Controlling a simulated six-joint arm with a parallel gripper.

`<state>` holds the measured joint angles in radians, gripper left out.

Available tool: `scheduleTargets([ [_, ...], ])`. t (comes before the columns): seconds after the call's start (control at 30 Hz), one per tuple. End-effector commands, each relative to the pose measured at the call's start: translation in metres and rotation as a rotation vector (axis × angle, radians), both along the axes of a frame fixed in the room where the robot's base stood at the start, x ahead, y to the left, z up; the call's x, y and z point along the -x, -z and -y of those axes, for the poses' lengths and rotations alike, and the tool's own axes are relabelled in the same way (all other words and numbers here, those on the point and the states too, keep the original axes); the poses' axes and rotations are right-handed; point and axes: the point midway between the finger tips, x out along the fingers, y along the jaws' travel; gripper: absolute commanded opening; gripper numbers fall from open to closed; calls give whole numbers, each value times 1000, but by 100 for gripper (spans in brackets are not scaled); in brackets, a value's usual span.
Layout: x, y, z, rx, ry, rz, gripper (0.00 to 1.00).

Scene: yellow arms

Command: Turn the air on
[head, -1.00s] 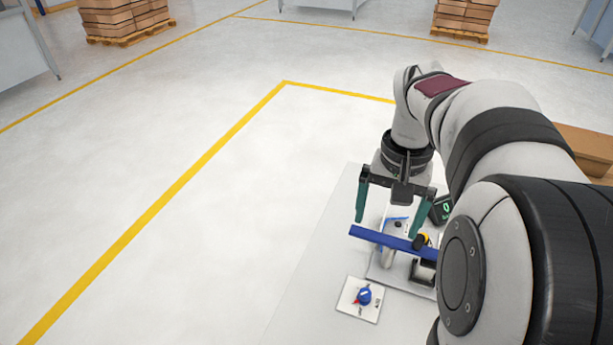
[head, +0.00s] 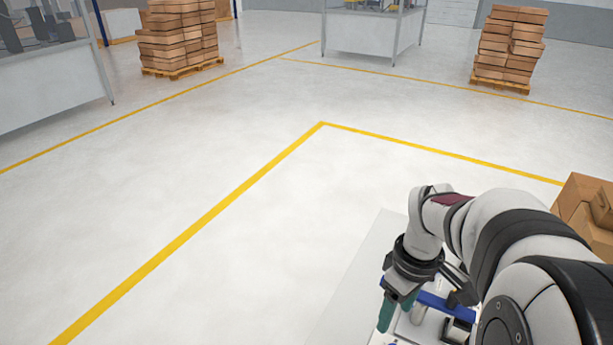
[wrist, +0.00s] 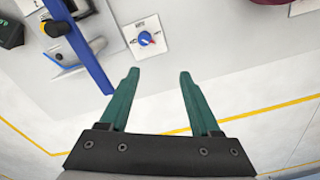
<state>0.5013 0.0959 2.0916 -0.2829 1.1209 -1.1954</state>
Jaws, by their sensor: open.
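A round blue knob (wrist: 146,38) with a red mark sits on a small white plate (wrist: 156,25) at the top middle of the wrist view. My gripper (wrist: 158,73) has two green fingers, spread wide with nothing between them. In the wrist view the knob lies beyond the fingertips, a little left of their midline, with a visible gap. In the head view my gripper (head: 396,312) is low at the right, beside the blue bar. The knob cannot be made out clearly there.
A long blue bar (wrist: 80,50) with a yellow and black part (wrist: 54,28) stands left of the knob. The bar also shows in the head view (head: 438,302). Cardboard boxes (head: 585,215) are at the right. The floor left of the table (head: 350,290) is clear.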

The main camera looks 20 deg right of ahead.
Motion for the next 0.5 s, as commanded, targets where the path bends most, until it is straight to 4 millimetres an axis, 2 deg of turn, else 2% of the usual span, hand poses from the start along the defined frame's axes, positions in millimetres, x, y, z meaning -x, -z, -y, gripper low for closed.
scheduleTargets([
  [0.03, -4, 8, 20, 6, -59, -5, 64],
  [0.13, -8, 19, 37, 16, -138, -7, 64],
  [0.27, -7, 45, 37, 14, -148, -9, 64],
  [0.5, -7, 118, 36, 13, -146, -11, 64],
])
